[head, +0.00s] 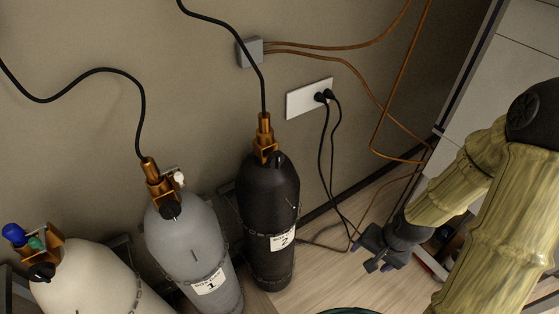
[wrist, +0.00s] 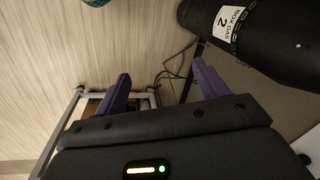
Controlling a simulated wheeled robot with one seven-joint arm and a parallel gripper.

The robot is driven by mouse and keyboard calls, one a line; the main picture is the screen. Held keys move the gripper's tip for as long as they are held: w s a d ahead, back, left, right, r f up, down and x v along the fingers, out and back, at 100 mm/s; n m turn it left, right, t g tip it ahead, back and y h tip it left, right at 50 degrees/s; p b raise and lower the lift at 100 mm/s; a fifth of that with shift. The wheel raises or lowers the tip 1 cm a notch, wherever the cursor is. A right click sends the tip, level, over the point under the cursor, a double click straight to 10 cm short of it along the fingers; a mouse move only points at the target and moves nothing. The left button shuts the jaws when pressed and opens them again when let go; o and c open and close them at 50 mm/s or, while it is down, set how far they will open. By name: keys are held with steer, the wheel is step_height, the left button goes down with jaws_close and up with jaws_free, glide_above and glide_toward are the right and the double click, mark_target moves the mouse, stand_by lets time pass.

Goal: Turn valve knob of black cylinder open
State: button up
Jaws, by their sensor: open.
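The black cylinder (head: 268,210), labelled 2, stands upright against the wall, right of the grey cylinder. Its brass valve (head: 264,138) is on top, with a dark knob (head: 277,159) on the front and a black hose rising from it. My gripper (head: 379,264) is low and to the right of the black cylinder, apart from it. In the wrist view my gripper (wrist: 162,90) shows two purple fingers spread wide with nothing between them. The black cylinder's labelled side (wrist: 236,30) is at the upper right there; its valve and knob are outside that view.
A grey cylinder (head: 188,240) labelled 1 and a cream cylinder (head: 85,280) stand to the left. A wall socket (head: 309,98) has black cables hanging down between the black cylinder and my gripper. A metal-framed rack (wrist: 62,127) lies lower left in the wrist view.

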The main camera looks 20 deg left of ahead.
steer(key=a+f+m+t+y+p, duration=0.2)
steer(key=a+f+m+y, duration=0.2)
steer(key=a+m+y, duration=0.75)
steer(key=w+a+r+m+t+p, duration=0.1)
steer(key=w+a+r+m+t, duration=0.1)
steer(key=w+r+m+t, duration=0.1)
steer(key=w+a+r+m+t+p, duration=0.1)
steer(key=w+a+r+m+t, duration=0.1)
steer(key=r+m+t, duration=0.3)
step_height(320, 180, up, 4)
steer(key=w+m, duration=0.1)
steer(key=m, duration=0.2)
steer(key=shift+w+a+f+t, duration=0.15)
steer(key=shift+w+a+t, duration=0.15)
steer(key=shift+t, duration=0.1)
steer(key=shift+y, duration=0.25)
steer(key=b+x, duration=0.1)
steer(key=b, duration=0.1)
steer(key=b+x, duration=0.3)
steer(key=b, duration=0.1)
steer(key=shift+w+f, duration=0.35)
steer(key=shift+w, duration=0.15)
